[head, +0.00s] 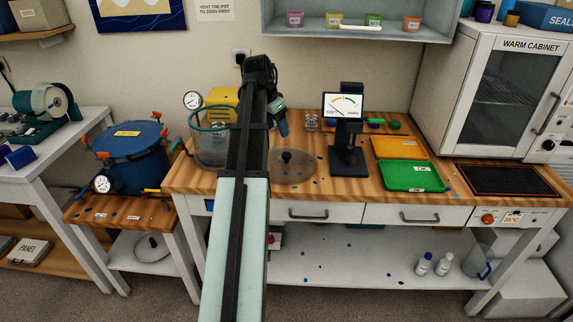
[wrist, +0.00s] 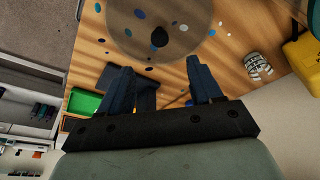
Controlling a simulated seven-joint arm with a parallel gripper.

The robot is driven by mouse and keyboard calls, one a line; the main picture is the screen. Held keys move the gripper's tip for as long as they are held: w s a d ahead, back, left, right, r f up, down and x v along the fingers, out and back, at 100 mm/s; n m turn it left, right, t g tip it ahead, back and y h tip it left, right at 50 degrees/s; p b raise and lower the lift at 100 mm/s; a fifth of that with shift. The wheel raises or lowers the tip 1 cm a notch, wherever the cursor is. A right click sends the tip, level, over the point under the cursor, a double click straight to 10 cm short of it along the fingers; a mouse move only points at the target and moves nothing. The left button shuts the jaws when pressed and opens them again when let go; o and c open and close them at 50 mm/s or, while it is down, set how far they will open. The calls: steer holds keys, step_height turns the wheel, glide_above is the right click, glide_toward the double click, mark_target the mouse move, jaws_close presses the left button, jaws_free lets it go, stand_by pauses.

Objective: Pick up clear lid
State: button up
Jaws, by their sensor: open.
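The clear lid (head: 300,178) is a see-through round disc with a black knob (head: 287,157) at its middle. It lies flat on the wooden bench, in front of the gauge stand's left side. In the wrist view the lid (wrist: 135,28) is at the top, with its dark knob (wrist: 159,38) just beyond the fingers. My gripper (head: 284,130) is above the bench, behind the knob in the head view, and apart from it. In the wrist view my gripper (wrist: 158,68) has its two blue fingers spread with nothing between them.
A clear pot (head: 211,152) with a green hose stands left of my arm, by a yellow unit (head: 222,97). A gauge stand (head: 347,158) is right of the lid. Small clear cup (head: 312,124) stands behind it. Yellow (head: 400,147) and green (head: 412,177) trays lie farther right.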

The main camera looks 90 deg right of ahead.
mark_target(286, 154)
steer(key=shift+x, duration=7)
steer(key=shift+s+d, duration=0.1)
steer(key=shift+s, duration=0.05)
steer(key=shift+r, duration=0.1)
steer(key=shift+c, duration=0.3)
jaws_close()
